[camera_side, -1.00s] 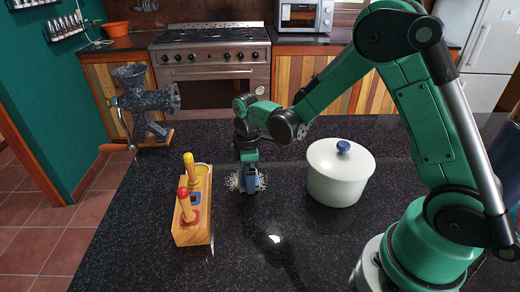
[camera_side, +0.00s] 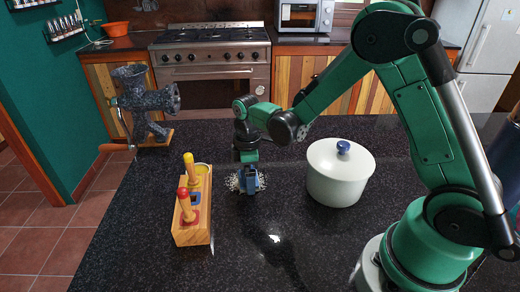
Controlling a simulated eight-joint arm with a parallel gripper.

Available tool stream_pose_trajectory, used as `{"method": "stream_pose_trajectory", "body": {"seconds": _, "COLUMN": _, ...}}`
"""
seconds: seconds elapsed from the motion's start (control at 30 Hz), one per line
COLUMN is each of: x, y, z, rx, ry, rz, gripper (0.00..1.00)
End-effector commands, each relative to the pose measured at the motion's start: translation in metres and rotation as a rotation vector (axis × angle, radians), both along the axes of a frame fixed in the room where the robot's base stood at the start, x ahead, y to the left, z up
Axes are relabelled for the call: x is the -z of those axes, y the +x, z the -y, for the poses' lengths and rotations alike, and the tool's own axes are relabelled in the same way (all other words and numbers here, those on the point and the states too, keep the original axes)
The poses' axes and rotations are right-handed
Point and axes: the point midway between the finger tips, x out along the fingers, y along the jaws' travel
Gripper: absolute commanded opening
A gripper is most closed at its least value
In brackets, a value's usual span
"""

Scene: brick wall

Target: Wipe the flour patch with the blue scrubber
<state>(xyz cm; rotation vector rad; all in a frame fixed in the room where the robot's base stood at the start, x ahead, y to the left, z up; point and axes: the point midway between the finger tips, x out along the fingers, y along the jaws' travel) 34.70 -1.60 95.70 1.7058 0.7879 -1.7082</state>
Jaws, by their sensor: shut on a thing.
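The blue scrubber (camera_side: 250,181) is held in my gripper (camera_side: 249,168), which points down and is shut on it. The scrubber is over the flour patch (camera_side: 234,182) on the dark speckled counter and looks to be down on it. White specks of flour show on both sides of the scrubber. The middle of the patch is hidden behind the scrubber and gripper.
A wooden block (camera_side: 192,235) with red and yellow pegs stands close on the left. A white pot (camera_side: 338,180) with a blue knob stands on the right. A grey grinder (camera_side: 147,105) is at the back left. The front counter is clear.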

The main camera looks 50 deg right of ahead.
Motion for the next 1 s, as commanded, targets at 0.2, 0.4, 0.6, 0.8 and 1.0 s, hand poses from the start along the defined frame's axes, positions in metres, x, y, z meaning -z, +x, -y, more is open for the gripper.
{"method": "stream_pose_trajectory", "body": {"seconds": 0.2, "x": -0.001, "y": 0.015, "z": -0.015, "rx": -0.001, "ry": 0.002, "rz": 0.001, "gripper": 0.19}}
{"method": "stream_pose_trajectory", "body": {"seconds": 0.4, "x": -0.002, "y": 0.027, "z": -0.028, "rx": -0.001, "ry": 0.002, "rz": 0.001, "gripper": 0.19}}
{"method": "stream_pose_trajectory", "body": {"seconds": 0.6, "x": 0.000, "y": 0.040, "z": -0.041, "rx": -0.001, "ry": 0.002, "rz": 0.001, "gripper": 0.19}}
{"method": "stream_pose_trajectory", "body": {"seconds": 0.8, "x": -0.002, "y": 0.036, "z": -0.026, "rx": 0.003, "ry": 0.002, "rz": 0.001, "gripper": 0.19}}
{"method": "stream_pose_trajectory", "body": {"seconds": 1.0, "x": 0.002, "y": 0.023, "z": -0.013, "rx": 0.003, "ry": 0.001, "rz": 0.001, "gripper": 0.19}}
